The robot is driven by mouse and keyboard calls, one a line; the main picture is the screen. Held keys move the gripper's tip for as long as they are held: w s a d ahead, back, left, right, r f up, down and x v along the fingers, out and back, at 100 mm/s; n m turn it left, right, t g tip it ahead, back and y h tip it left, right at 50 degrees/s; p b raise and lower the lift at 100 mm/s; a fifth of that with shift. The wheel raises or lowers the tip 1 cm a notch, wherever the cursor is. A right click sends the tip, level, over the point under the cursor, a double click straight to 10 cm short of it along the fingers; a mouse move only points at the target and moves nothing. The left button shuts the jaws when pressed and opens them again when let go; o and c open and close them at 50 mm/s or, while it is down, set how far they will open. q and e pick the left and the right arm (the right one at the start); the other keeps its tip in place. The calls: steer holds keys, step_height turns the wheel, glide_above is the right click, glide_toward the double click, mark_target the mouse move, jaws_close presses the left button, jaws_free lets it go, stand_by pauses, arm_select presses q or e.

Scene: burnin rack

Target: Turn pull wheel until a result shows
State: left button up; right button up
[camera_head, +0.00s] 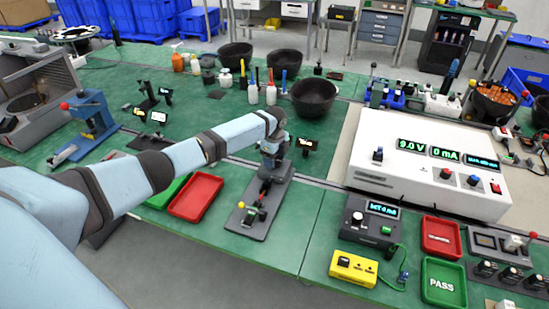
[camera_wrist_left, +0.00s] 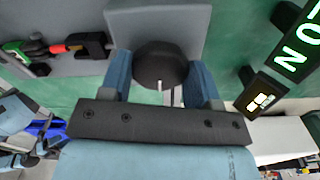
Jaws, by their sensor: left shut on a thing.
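The pull wheel (camera_wrist_left: 160,65) is a dark round knob with a pale line on it, in the left wrist view. My left gripper (camera_wrist_left: 161,78) has its blue fingers on either side of the wheel, shut on it. In the head view my left gripper (camera_head: 272,148) is at the back end of the grey pull stand (camera_head: 268,205) and largely hides the wheel. A small display (camera_head: 306,144) stands right of it. In the left wrist view large green letters, apparently "NO", show on a black display (camera_wrist_left: 297,50), cut off by the frame edge. My right gripper is out of view.
A red tray (camera_head: 196,197) lies left of the stand. A white power supply (camera_head: 430,160) reading 9.0V and 0mA stands to the right. A yellow box (camera_head: 353,268) and a green PASS tray (camera_head: 443,283) are at the front right. Black bowls (camera_head: 313,97) stand behind.

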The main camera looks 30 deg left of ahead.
arm_select(q)
steer(key=shift+d+m, duration=0.1)
steer(key=shift+m, duration=0.2)
steer(key=o, duration=0.9)
steer(key=shift+r+b, duration=0.3)
steer(key=shift+r, duration=6.6)
